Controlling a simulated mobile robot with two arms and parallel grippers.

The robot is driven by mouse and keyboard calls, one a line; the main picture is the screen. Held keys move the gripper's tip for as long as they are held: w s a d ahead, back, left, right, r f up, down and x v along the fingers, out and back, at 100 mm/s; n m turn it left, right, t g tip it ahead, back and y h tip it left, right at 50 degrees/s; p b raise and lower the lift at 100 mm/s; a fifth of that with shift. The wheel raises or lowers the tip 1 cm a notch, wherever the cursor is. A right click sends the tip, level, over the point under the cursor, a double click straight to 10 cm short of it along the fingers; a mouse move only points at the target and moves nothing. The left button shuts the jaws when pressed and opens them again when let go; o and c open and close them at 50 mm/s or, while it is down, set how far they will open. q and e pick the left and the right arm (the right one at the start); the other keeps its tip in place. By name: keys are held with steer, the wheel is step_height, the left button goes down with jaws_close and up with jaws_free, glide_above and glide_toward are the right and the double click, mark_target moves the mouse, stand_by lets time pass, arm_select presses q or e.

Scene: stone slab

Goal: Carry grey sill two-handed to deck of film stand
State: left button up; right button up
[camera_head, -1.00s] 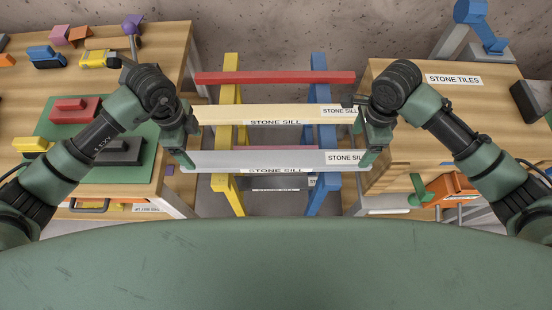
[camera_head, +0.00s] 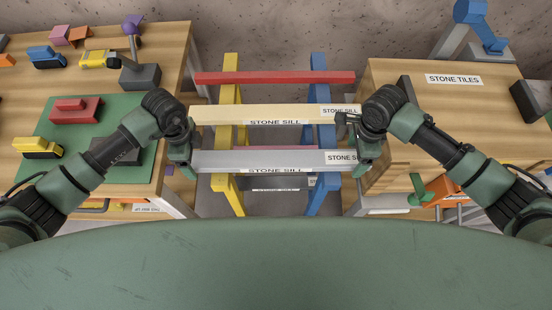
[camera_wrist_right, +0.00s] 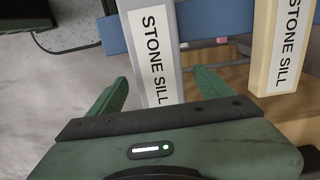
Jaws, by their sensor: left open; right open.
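The grey sill (camera_head: 260,160), labelled STONE SILL, lies across the yellow (camera_head: 231,105) and blue (camera_head: 319,92) trestles. My left gripper (camera_head: 181,166) is at its left end, and my right gripper (camera_head: 364,168) is at its right end. Both are open; the left fingertips are hard to make out. In the right wrist view the grey sill (camera_wrist_right: 153,55) runs between the spread fingers of my right gripper (camera_wrist_right: 162,90), with gaps visible at the sides. I cannot make out which thing is the film stand or its deck.
A cream sill (camera_head: 260,115) lies parallel just beyond the grey one, and a red bar (camera_head: 275,78) lies farther back. The left bench (camera_head: 165,50) holds toy vehicles and blocks. The right bench (camera_head: 400,160) has a STONE TILES label (camera_head: 454,79) and a blue lamp-like object (camera_head: 480,25).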

arm_select(q)
steer(key=shift+f, duration=0.3)
arm_select(e)
steer(key=shift+f, duration=0.3)
